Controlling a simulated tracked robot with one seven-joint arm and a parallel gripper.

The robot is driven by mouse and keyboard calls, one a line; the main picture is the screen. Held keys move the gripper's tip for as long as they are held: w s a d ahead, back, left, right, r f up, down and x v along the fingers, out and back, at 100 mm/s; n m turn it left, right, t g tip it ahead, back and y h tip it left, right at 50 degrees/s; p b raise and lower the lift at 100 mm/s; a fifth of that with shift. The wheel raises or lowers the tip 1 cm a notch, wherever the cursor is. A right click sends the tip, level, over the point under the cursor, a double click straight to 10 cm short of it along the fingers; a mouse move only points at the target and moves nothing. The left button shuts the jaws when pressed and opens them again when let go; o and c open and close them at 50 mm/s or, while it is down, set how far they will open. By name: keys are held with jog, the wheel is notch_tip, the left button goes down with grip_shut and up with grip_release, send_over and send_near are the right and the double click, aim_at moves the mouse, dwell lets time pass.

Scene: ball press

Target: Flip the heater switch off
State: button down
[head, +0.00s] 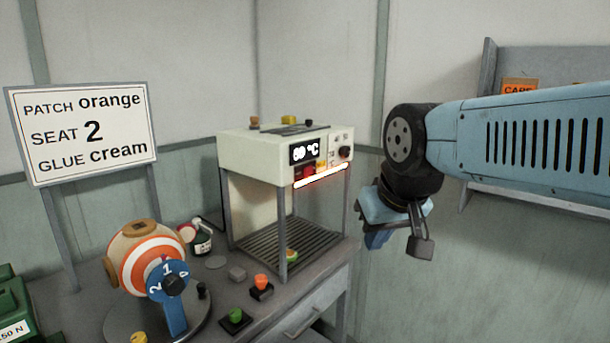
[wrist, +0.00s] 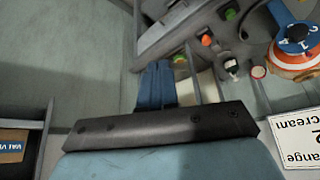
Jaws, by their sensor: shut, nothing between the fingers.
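The heater (head: 250,145) is a cream box on grey legs on the bench. Its front panel has a lit display (head: 304,151) with white digits and °C, a dark round knob (head: 345,153) and small red and yellow parts below. Which small part is the heater switch is too small to tell. A bright glowing strip (head: 320,176) runs along its lower front edge. My gripper (head: 376,240) is to the right of the heater, apart from it, pointing down. Its blue fingers are shut and empty, and show in the wrist view (wrist: 156,85).
A striped ball (head: 145,255) with a numbered blue dial stands at the left of the bench. Orange and green parts (head: 261,284) lie in front of the heater. A sign (head: 85,133) stands behind left. A wall shelf (head: 485,130) is at the right, behind my arm.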

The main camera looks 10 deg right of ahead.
jog(key=w+a+f+m+g+y, duration=0.2)
jog(key=w+a+m+y, duration=0.1)
jog(key=w+m+y, duration=0.9)
jog(key=w+d+m+t, duration=0.9)
jog(key=w+d+m, duration=0.4)
jog(key=w+m, duration=0.2)
jog(key=shift+d+r+y, duration=0.15)
jog(key=shift+d+y, duration=0.2)
jog(key=shift+y, duration=0.05)
jog(key=shift+a, duration=0.1)
